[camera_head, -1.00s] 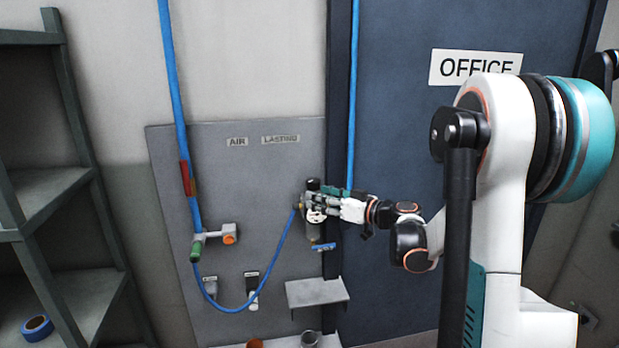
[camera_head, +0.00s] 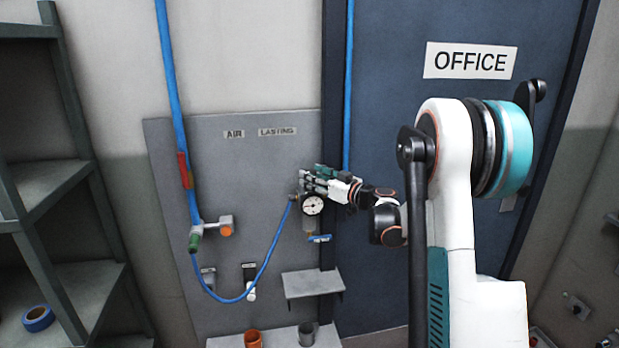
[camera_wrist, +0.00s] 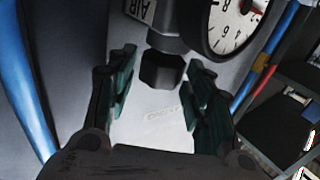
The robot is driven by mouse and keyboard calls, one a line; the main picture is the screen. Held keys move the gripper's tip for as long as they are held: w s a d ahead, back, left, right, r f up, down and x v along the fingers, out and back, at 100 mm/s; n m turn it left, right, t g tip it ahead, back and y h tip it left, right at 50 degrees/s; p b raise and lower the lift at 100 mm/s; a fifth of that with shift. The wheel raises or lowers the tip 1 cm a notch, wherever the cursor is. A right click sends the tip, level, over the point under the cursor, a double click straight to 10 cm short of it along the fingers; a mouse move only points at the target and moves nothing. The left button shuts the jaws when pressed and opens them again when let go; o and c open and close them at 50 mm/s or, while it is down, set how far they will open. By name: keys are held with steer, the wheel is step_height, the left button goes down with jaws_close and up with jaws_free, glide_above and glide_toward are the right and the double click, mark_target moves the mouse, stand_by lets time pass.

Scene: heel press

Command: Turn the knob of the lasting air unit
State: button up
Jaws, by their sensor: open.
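The lasting air unit hangs on the grey panel, with its round white gauge (camera_head: 312,205) showing in the head view and, large, in the wrist view (camera_wrist: 230,24). The unit's black knob (camera_wrist: 163,71) shows in the wrist view, under a grey body marked AIR. In the head view my gripper hides the knob. My gripper (camera_head: 308,182) is just above the gauge, reaching in from the right. In the wrist view my gripper (camera_wrist: 158,92) is open, with green-padded fingers on either side of the knob's line. A gap shows on each side; I cannot tell the depth.
A small blue handle (camera_head: 320,238) sits below the gauge, above a grey shelf (camera_head: 313,283). The office door (camera_head: 400,130) stands right; shelving (camera_head: 75,230) is left.

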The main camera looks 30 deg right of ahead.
steer(key=shift+x, duration=1.15)
steer(key=c, duration=0.8)
steer(key=shift+m+h, duration=0.3)
steer(key=shift+h, duration=0.1)
